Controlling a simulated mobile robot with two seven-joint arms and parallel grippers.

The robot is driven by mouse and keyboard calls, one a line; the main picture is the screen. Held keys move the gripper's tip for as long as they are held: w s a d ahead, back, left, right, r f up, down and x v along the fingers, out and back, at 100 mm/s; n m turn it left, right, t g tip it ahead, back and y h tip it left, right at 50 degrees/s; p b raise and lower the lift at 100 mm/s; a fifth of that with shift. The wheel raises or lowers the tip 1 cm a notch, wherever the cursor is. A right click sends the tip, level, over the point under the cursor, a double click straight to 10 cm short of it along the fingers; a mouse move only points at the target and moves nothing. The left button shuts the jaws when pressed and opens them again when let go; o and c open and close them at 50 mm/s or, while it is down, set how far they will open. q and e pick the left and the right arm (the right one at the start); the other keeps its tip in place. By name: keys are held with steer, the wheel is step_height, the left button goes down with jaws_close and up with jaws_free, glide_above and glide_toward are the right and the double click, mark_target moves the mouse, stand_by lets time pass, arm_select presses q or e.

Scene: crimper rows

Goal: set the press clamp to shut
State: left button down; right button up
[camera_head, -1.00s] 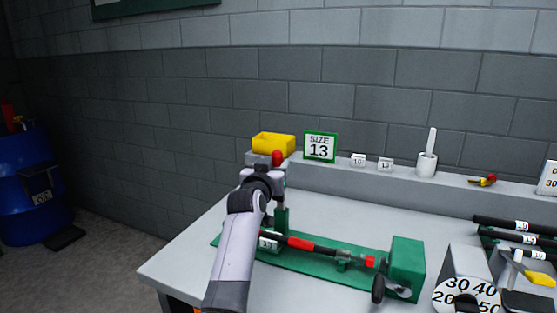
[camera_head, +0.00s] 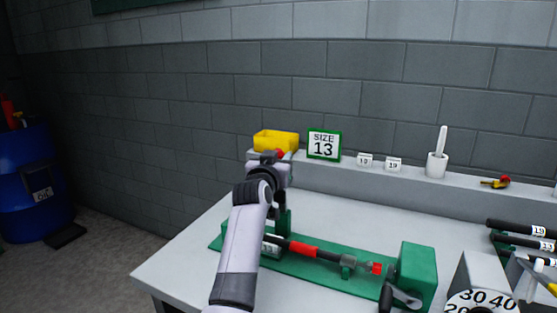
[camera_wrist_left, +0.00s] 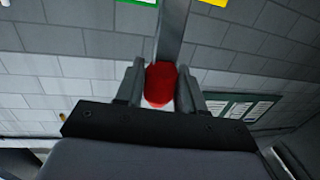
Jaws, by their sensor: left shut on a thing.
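The press clamp stands at the left end of a green fixture (camera_head: 327,268) on the bench. Its lever has a red knob (camera_head: 280,154), partly hidden by my gripper in the head view. My left gripper (camera_head: 272,158) is at the top of the lever. In the left wrist view the red knob (camera_wrist_left: 160,85) sits between the two fingers, and the grey lever bar (camera_wrist_left: 173,32) runs on beyond it. My left gripper is shut on this knob. A dark rod with a red band (camera_head: 303,250) lies along the fixture. My arm hides part of the clamp. My right gripper is out of view.
A yellow bin (camera_head: 276,141) and a SIZE 13 sign (camera_head: 324,145) stand on the back ledge, close behind my gripper. A crank handle (camera_head: 402,297) is at the fixture's right end. Dark labelled rods (camera_head: 520,228) lie at the right. The bench behind the fixture is clear.

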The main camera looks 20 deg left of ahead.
arm_select(q)
steer(key=shift+s+f+t+b, duration=0.3)
steer(key=shift+s+f+b, duration=0.05)
steer(key=shift+s+b, duration=0.3)
steer(key=s+f+n+t+y+b, duration=0.1)
steer(key=s+f+t+b, duration=0.3)
steer(key=b, duration=0.7)
steer(key=shift+s+a+f+n+t+y, duration=0.3)
steer(key=shift+s+t, duration=0.8)
steer(key=shift+s, duration=1.25)
steer(key=shift+d+r, duration=0.1)
steer(key=c, duration=0.8)
jaws_free()
steer(key=v, duration=0.7)
